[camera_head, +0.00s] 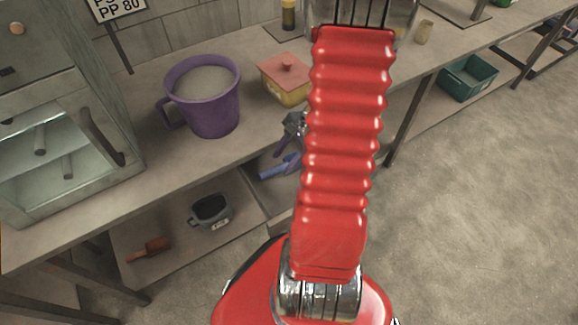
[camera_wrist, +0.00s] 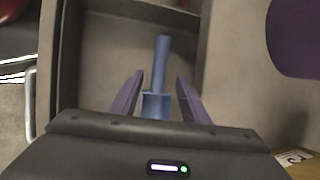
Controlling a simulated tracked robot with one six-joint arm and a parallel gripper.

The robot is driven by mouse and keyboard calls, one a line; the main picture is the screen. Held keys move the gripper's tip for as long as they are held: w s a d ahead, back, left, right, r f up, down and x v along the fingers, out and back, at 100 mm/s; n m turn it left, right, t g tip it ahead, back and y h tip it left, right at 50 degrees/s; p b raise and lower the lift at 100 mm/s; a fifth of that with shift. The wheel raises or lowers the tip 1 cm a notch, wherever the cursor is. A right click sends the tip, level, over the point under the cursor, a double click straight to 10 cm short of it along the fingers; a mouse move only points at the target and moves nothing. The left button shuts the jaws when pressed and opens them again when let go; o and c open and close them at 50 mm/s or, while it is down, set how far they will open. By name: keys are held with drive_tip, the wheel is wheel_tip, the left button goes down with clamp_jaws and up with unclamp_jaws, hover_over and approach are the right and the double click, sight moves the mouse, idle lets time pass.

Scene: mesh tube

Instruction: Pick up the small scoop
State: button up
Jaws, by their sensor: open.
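A small blue scoop (camera_wrist: 162,62) lies in a grey open-topped drawer or tray. In the wrist view its straight handle points away from me and its wider end (camera_wrist: 155,105) is partly hidden by the gripper body. My gripper (camera_wrist: 160,76) is open, with one purple finger on each side of the scoop; gaps show between the fingers and the scoop. In the head view the blue scoop (camera_head: 278,168) shows below the counter edge, just under my gripper (camera_head: 283,150), partly hidden by my red arm.
A purple mug-shaped bucket (camera_head: 212,112) and a red-lidded yellow box (camera_head: 285,85) stand on the counter (camera_head: 150,165). On the shelf below are a grey pot (camera_head: 209,212) and a red-brown tool (camera_head: 152,248). The tray's walls (camera_wrist: 75,60) rise around the scoop. A glass-fronted cabinet (camera_head: 60,150) stands left.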

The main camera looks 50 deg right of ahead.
sight(278, 168)
drive_tip(key=shift+x, duration=2.15)
drive_tip(key=shift+a, duration=0.15)
drive_tip(key=shift+c, duration=0.5)
clamp_jaws()
